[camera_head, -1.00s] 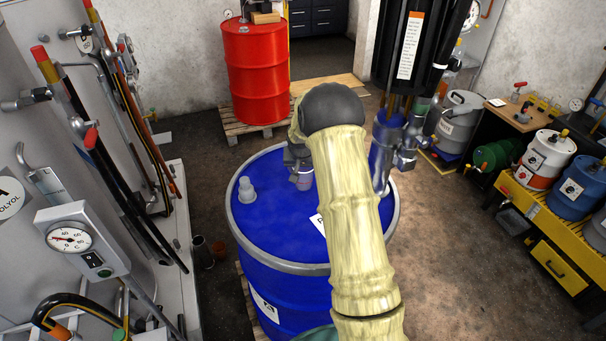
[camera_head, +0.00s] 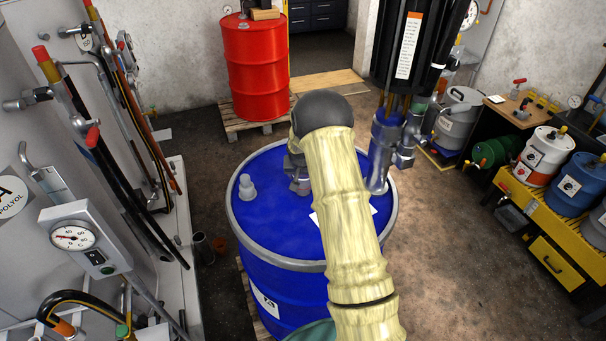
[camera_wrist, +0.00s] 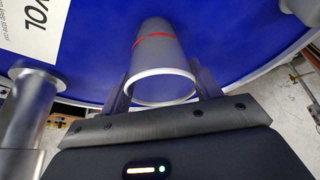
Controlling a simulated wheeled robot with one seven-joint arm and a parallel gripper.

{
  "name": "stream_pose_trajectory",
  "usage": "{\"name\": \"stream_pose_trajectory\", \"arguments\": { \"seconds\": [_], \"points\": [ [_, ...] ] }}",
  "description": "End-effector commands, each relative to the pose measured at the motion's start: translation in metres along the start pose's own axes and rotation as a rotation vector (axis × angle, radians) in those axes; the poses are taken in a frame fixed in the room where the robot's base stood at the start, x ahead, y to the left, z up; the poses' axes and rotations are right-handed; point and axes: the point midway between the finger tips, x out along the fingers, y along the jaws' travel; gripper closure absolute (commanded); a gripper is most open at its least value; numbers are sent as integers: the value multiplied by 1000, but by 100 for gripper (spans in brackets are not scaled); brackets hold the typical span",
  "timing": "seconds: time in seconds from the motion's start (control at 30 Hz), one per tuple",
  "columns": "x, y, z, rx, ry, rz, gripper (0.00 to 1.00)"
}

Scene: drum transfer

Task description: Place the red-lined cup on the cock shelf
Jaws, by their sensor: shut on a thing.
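The red-lined cup (camera_wrist: 160,55), a grey cup with a red band, is between the two fingers of my gripper (camera_wrist: 162,88) in the wrist view. Its pale rim faces the camera, and the blue drum top lies behind it. My gripper (camera_head: 299,172) shows small over the blue drum in the head view, partly hidden by my arm. The cup is hard to make out there. I cannot tell from the wrist view whether the cup touches the drum top. I cannot tell for sure which surface is the cock shelf.
The blue drum (camera_head: 275,221) has a clear fitting (camera_head: 247,188) at its left. A pump tube (camera_head: 380,160) stands on its right side. A yellow rack (camera_head: 549,219) with small drums is at right. Hoses and a gauge (camera_head: 73,237) crowd the left. A red drum (camera_head: 257,70) stands behind.

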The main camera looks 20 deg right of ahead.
Motion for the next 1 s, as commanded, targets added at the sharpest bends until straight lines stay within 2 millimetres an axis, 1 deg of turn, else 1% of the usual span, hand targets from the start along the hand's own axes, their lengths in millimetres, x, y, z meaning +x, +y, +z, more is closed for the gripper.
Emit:
{"name": "stream_pose_trajectory", "arguments": {
  "seconds": [0.03,0.13,0.43,0.6,0.77,1.0],
  "points": [
    [2,0,1,0,0,0,35],
    [1,0,0,0,0,0,15],
    [0,0,0,0,0,0,15],
    [-6,0,-1,0,2,0,15],
    [-23,0,-1,-1,2,0,15],
    [-58,1,-1,1,3,0,15]
  ]
}}
